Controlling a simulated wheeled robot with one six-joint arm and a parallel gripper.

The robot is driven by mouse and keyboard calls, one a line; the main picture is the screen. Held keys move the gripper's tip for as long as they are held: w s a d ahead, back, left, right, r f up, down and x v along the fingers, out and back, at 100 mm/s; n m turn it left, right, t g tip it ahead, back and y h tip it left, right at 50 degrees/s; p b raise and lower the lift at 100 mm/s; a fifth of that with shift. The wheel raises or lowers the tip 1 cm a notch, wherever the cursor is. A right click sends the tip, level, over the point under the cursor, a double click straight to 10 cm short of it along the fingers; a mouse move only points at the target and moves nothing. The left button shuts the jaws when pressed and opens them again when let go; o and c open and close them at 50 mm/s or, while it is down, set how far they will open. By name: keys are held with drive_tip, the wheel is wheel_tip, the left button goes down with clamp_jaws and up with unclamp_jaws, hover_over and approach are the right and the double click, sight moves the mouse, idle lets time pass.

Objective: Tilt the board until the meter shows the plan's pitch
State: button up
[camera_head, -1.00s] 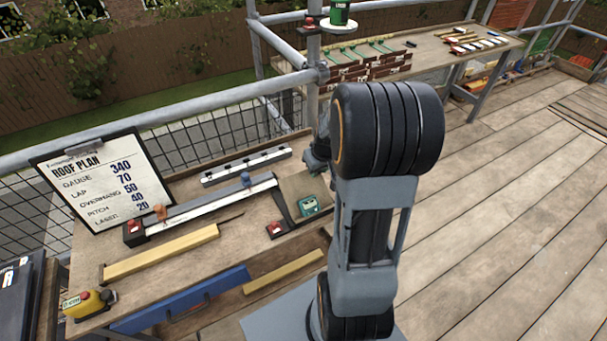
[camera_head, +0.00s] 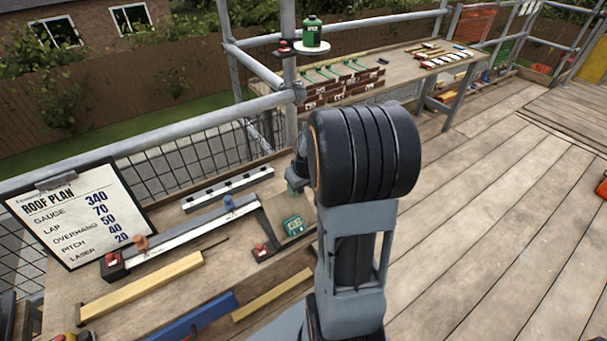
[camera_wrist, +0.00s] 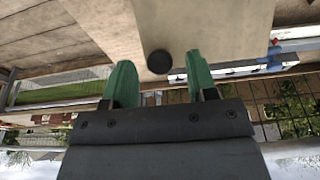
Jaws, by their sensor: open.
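The tan board (camera_head: 283,208) lies at the right end of the bench, partly hidden by my arm. The teal meter (camera_head: 293,224) sits on it; its digits are too small to read surely. The roof plan (camera_head: 75,215) on a clipboard lists pitch 40. In the wrist view, a pale board (camera_wrist: 205,30) with a round dark knob (camera_wrist: 160,62) fills the top middle. My gripper (camera_wrist: 159,61) is open, with one green finger on each side of the knob and gaps showing.
A yellow timber strip (camera_head: 145,285) and a white rail (camera_head: 228,187) lie nearby. A scaffold rail (camera_head: 150,138) borders the bench. The deck at right is largely clear.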

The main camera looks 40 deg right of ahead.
drive_tip(key=v, duration=1.3)
drive_tip(key=s+a+f, duration=0.1)
drive_tip(key=s+a, duration=0.3)
drive_tip(key=a, duration=0.4)
drive_tip(key=s+a+f, duration=0.1)
drive_tip(key=s+a, duration=0.3)
drive_tip(key=a, duration=0.4)
drive_tip(key=shift+a+n+t, duration=0.3)
drive_tip(key=shift+a+n, duration=0.1)
idle(0.6)
